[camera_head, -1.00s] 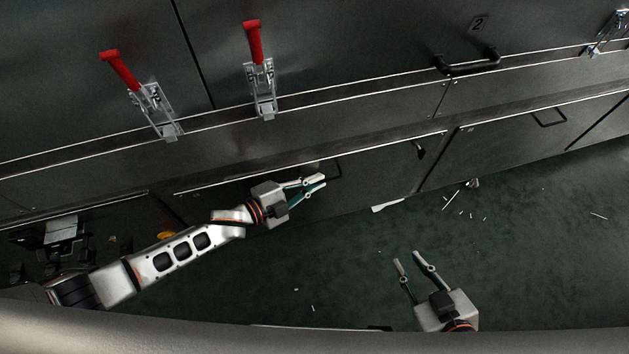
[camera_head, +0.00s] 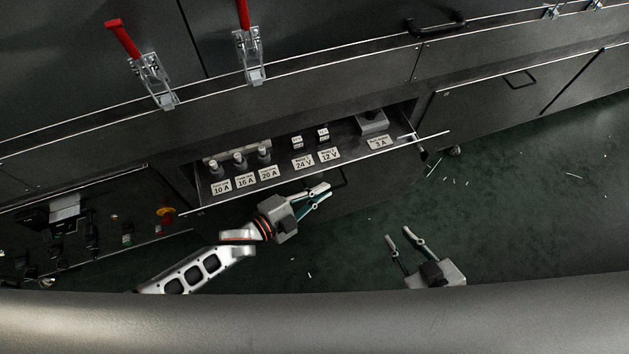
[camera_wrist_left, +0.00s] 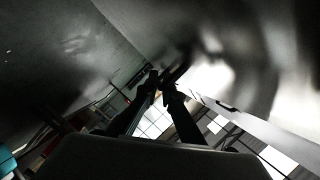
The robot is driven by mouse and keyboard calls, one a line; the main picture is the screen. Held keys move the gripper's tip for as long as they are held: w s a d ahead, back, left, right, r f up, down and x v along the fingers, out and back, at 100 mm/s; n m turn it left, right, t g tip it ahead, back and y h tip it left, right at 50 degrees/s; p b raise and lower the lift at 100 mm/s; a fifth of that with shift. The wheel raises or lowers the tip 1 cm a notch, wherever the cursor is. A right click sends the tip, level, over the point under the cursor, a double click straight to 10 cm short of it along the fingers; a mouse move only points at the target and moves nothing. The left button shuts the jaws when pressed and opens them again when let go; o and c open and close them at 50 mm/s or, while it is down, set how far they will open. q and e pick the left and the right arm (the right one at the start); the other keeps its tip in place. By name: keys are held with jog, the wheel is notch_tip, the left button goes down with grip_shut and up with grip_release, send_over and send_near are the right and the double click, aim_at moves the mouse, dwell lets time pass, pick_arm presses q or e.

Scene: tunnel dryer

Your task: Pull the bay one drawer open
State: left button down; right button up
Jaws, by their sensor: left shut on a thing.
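The bay one drawer (camera_head: 215,197) stands partly open in the head view, pulled out from the dark cabinet front. Inside it are labelled fuses and small blocks, with labels such as 10 A, 16 A, 20 A, 24 V, 12 V and 3 A. My left gripper (camera_head: 318,195) is at the drawer's front, shut on its dark handle (camera_head: 340,181). The handle is partly hidden by the fingers. In the left wrist view the fingers (camera_wrist_left: 160,90) are dark, and the handle is hard to make out. My right gripper (camera_head: 402,238) is open and empty over the green floor.
Another drawer (camera_head: 165,213) with a red-and-yellow button stands open at the left. A closed panel with a handle (camera_head: 520,79) is at the right. Red-handled clamps (camera_head: 123,38) sit above. White scraps lie on the green floor (camera_head: 500,190), which is otherwise clear.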

aim_at(320, 172)
pick_arm(q)
jog(key=shift+w+a+f, duration=0.1)
jog(key=shift+w+a, duration=0.05)
jog(key=shift+w, duration=0.35)
jog(key=c, duration=2.5)
grip_release()
pick_arm(e)
jog(key=shift+w+d+f, duration=0.2)
jog(key=shift+w+f, duration=0.05)
jog(key=shift+r, duration=0.1)
pick_arm(q)
notch_tip(320, 172, up, 10)
jog(key=shift+r, duration=0.1)
pick_arm(e)
jog(key=shift+s, duration=0.1)
pick_arm(q)
jog(key=shift+s, duration=0.1)
